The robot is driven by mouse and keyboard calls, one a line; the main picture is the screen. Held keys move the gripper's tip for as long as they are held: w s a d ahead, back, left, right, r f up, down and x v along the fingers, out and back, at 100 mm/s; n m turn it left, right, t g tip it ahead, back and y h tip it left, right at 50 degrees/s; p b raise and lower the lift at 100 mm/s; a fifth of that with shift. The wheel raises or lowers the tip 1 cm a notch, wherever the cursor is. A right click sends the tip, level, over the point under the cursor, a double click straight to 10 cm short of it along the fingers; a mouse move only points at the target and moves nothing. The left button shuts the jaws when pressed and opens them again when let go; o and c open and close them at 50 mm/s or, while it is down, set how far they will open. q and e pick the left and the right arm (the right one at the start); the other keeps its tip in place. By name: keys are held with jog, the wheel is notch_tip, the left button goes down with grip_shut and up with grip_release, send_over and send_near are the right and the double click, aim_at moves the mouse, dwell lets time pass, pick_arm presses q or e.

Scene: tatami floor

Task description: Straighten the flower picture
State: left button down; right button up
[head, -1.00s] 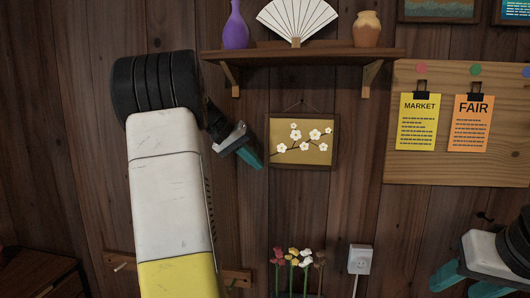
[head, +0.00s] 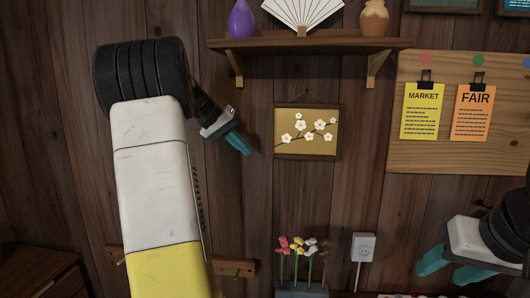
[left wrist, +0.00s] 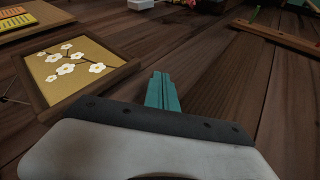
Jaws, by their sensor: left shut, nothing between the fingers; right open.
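The flower picture (head: 306,132), white blossoms on gold in a dark frame, hangs from a cord on the wooden wall below the shelf. It looks about level with the shelf; any small tilt is hard to tell. My left gripper (head: 240,146) is shut and empty, left of the frame with a clear gap. In the left wrist view my left gripper's teal fingers (left wrist: 161,90) are together, beside the picture (left wrist: 80,68) and apart from it. My right gripper (head: 452,272) is open and empty at the lower right, far from the picture.
The shelf (head: 310,45) above holds a purple vase (head: 242,20), a fan (head: 303,14) and a tan pot (head: 374,18). A corkboard (head: 440,155) with notes hangs at right. Flowers (head: 302,248) and a socket (head: 363,247) are below. The wall around the picture is clear.

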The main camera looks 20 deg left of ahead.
pick_arm(q)
jog(key=v, duration=0.8)
jog(key=s+d+f+y, duration=0.1)
jog(key=s+d+f, duration=0.1)
jog(key=s+d, duration=0.4)
jog(key=s+d+f+y, duration=0.15)
jog(key=s+d, duration=0.25)
jog(key=d, duration=0.5)
jog(key=s+d+f+m+y, duration=0.1)
jog(key=s+d+f+m, duration=0.1)
jog(key=s+d+f, duration=0.6)
jog(key=s+f, duration=0.4)
jog(key=s, duration=0.1)
jog(key=shift+f+m, duration=0.2)
jog(key=shift+m, duration=0.1)
jog(key=shift+y, duration=0.25)
